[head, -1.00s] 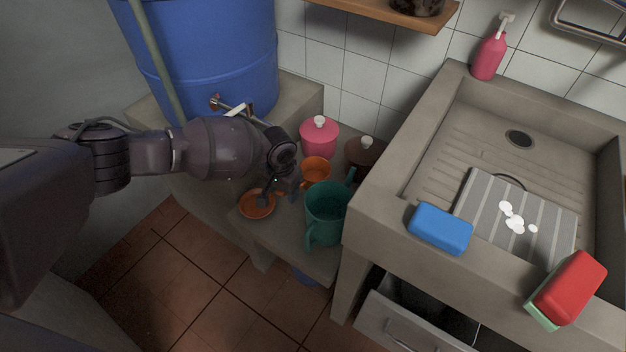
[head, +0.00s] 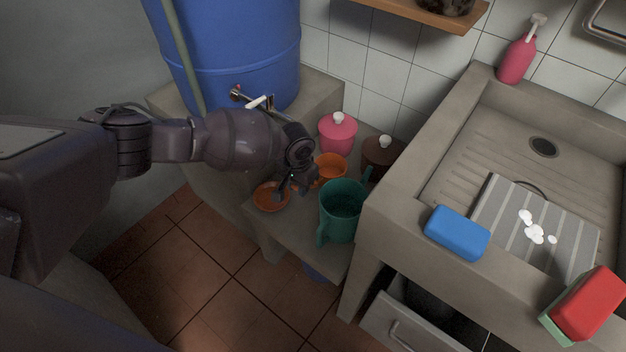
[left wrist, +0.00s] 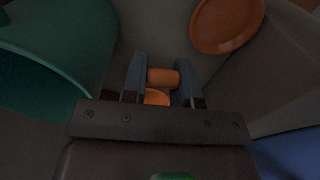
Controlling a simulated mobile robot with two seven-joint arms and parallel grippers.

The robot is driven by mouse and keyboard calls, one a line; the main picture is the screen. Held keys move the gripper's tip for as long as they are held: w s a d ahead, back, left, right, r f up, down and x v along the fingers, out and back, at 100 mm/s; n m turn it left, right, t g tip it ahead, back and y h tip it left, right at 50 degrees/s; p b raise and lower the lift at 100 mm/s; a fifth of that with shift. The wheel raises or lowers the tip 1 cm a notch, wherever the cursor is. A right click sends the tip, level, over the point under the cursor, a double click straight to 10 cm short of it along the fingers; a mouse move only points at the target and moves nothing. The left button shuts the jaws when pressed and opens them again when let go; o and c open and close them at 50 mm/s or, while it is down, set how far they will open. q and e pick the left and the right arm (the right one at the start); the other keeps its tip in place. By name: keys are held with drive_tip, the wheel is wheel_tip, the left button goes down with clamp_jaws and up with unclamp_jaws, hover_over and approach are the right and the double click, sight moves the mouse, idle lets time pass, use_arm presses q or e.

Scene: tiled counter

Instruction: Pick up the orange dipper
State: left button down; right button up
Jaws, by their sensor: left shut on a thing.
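The orange dipper (head: 332,167) is a small cup on the low grey ledge, between the pink lidded pot and the teal pitcher. My left gripper (head: 296,187) is at its near left side and partly covers it. In the left wrist view the orange dipper's grip part (left wrist: 163,78) sits between the two fingers of my left gripper (left wrist: 162,88), which is shut on it. More of its orange body shows just below, partly hidden by the gripper. I cannot tell whether it is clear of the ledge. My right gripper is not in view.
An orange dish (head: 271,197) lies left of the gripper. The teal pitcher (head: 341,212) stands close on the right. The pink pot (head: 338,136) and a brown lidded pot (head: 380,158) stand behind. A blue barrel (head: 240,60) and the sink (head: 500,150) flank the ledge.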

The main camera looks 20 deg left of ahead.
use_arm(q)
wheel_tip(320, 180, up, 20)
drive_tip(key=p, duration=0.5)
drive_tip(key=shift+p, duration=0.35)
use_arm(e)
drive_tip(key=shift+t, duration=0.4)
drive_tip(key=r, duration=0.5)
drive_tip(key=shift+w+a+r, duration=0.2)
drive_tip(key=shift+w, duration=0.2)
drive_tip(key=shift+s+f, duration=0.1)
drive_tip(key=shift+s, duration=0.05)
use_arm(q)
drive_tip(key=c, duration=1.5)
unclamp_jaws()
clamp_jaws()
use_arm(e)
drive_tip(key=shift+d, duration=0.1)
